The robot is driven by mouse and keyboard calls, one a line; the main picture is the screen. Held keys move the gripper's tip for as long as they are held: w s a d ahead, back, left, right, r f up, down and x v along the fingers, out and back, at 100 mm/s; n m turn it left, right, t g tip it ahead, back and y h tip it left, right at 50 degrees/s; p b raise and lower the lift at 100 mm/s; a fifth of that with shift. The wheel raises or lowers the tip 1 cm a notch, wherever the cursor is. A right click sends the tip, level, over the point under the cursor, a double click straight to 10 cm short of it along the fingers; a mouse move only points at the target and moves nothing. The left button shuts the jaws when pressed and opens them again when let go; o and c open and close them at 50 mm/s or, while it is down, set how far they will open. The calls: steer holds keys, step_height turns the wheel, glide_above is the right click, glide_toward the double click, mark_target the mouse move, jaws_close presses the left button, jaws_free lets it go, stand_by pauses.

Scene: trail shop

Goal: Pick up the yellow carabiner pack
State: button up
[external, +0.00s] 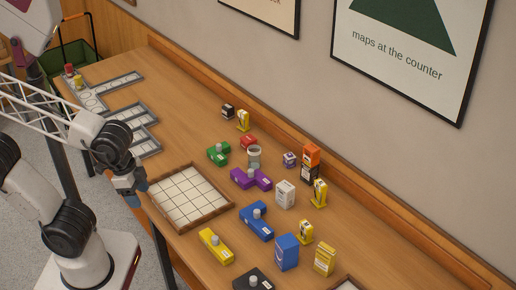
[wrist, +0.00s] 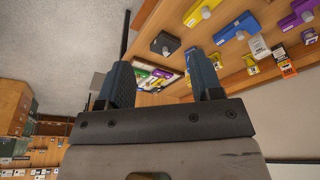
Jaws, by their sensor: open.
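Three small yellow packs with dark marks stand on the wooden table in the external view: one at the back (external: 243,120), one at the right (external: 319,194) and one nearer the front (external: 305,231). A yellow box (external: 324,259) stands close to the front one. I cannot tell from the print which is the carabiner pack. My gripper (external: 131,192) is at the table's left edge, beside the tiled tray and well away from all of them. In the wrist view, my gripper (wrist: 162,84) has its two fingers apart with nothing between them.
The wood-rimmed tiled tray (external: 229,207) lies between my gripper and the goods. Yellow (external: 215,246), blue (external: 257,221), purple (external: 251,178) and green (external: 218,153) knobbed blocks, a glass jar (external: 254,157) and a blue box (external: 287,252) stand around. Grey frames (external: 145,147) lie at far left.

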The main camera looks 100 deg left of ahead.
steer(key=n+g, duration=0.3)
steer(key=n, duration=2.2)
glide_above(306, 225)
step_height(306, 225, down, 22)
steer(key=shift+s+d+f, duration=0.1)
steer(key=shift+f, duration=0.05)
steer(key=shift+f+n, duration=0.25)
steer(key=shift+n, duration=0.15)
steer(key=shift+f, duration=0.1)
steer(key=shift+f, duration=1.2)
